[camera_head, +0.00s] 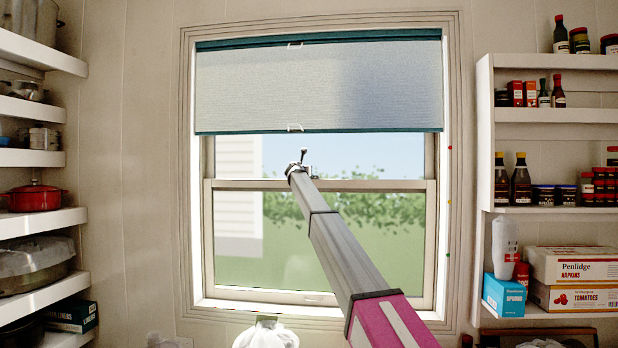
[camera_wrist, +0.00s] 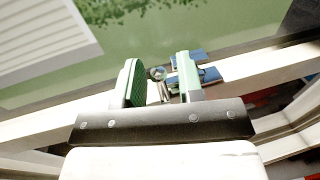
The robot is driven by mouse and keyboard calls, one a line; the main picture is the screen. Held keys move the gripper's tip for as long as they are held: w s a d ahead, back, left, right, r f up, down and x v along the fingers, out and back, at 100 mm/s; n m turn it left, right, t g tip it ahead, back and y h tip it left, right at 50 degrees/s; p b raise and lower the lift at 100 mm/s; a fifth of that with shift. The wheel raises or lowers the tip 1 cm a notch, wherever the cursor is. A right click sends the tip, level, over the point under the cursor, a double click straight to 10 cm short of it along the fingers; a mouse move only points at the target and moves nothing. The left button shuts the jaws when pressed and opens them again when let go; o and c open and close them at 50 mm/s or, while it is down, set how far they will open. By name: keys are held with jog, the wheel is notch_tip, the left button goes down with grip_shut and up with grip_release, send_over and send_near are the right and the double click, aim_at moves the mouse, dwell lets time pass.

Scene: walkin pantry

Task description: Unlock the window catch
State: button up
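The window catch sits on the middle rail of the window. In the wrist view, its round metal knob and lever (camera_wrist: 158,74) show between the two green-padded fingers of my gripper (camera_wrist: 157,62). The fingers are apart, with a visible gap on both sides of the lever. Bluish metal parts (camera_wrist: 208,75) show behind and beside the right finger. In the head view, my gripper (camera_head: 299,170) is at the middle rail, small and mostly hidden by my arm. A small dark-tipped lever (camera_head: 303,153) stands up just above it. Whether the gripper touches the catch cannot be told.
The window frame (camera_head: 451,200) surrounds the sashes. A teal-edged shade (camera_head: 318,85) hangs over the upper part, its lower edge above my gripper. Shelves with pots (camera_head: 35,197) stand left. Shelves with bottles and boxes (camera_head: 572,265) stand right.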

aim_at(314, 171)
jog(key=c, duration=0.5)
jog(key=shift+s+d, duration=0.35)
jog(key=shift+s, duration=0.2)
jog(key=shift+s+d, duration=0.7)
jog(key=shift+d, duration=0.35)
dwell(0.7)
jog(key=shift+d, duration=1.15)
dwell(0.6)
jog(key=shift+w+d, duration=0.25)
jog(key=shift+d, duration=0.45)
dwell(0.6)
jog(key=o, duration=0.5)
jog(key=shift+d, duration=0.1)
